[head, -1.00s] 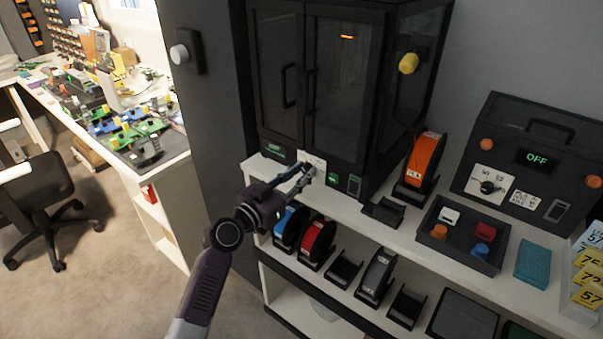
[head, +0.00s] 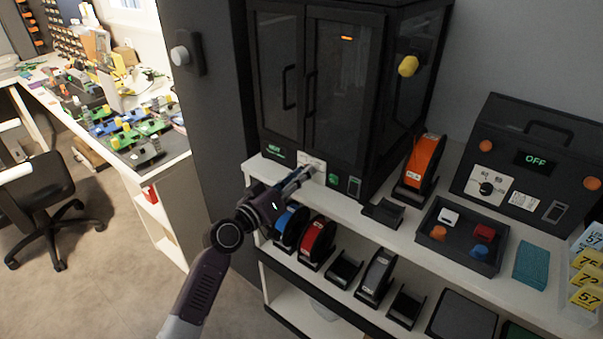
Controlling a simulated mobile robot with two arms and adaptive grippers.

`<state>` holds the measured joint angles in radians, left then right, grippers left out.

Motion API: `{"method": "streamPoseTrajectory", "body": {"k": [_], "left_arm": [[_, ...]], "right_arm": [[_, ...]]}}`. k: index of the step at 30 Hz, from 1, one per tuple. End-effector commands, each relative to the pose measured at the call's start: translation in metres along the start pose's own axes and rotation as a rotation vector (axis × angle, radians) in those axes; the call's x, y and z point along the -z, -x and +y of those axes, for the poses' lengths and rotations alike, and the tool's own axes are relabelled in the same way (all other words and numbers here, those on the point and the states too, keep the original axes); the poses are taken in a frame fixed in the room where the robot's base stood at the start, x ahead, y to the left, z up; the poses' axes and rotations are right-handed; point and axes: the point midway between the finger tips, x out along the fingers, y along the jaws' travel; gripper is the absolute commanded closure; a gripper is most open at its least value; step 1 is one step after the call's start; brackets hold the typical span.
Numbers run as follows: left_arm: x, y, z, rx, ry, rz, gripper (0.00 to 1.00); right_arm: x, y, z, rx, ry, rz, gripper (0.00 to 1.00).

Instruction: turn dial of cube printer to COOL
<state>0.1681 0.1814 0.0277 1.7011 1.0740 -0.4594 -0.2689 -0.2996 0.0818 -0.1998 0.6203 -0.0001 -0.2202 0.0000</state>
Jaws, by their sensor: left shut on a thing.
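The cube printer (head: 345,88) is a tall dark cabinet with glass doors at the back of the shelf in the head view. A white dial plate (head: 312,159) sits on its lower front, between a small green-lit display (head: 276,152) and a green button (head: 332,179). The display text is too small to read surely; it may say HEAT. My left gripper (head: 307,173) reaches in from the lower left and is shut on the dial, whose knob and pointer are largely hidden by the fingers. My right gripper is not in view.
Right of the printer stand an orange spool (head: 420,163), a dark tray (head: 462,236) of small coloured pieces and a dark box (head: 535,165) with a dial and an OFF display. Spools and empty holders fill the shelf below. A grey cabinet side (head: 210,110) stands left.

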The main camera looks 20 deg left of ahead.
Motion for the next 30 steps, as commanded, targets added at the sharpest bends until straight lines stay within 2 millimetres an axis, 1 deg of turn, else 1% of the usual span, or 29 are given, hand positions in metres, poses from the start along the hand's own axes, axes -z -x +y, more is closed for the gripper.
{"method": "streamPoseTrajectory", "body": {"k": [6, 12, 29, 30], "left_arm": [[0.0010, 0.0001, -0.0002, 0.000, 0.131, 0.001, 1.00], [0.0007, 0.0001, -0.0005, 0.000, 0.202, 0.000, 1.00], [0.0005, 0.0001, -0.0009, 0.000, 0.234, 0.001, 1.00], [0.0005, 0.0001, -0.0009, 0.000, 0.234, 0.001, 0.76]], "right_arm": [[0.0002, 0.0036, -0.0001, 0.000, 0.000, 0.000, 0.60], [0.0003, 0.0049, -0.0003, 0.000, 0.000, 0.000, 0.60], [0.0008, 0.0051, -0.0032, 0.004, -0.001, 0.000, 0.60], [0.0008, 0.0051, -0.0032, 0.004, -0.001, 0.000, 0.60]]}}
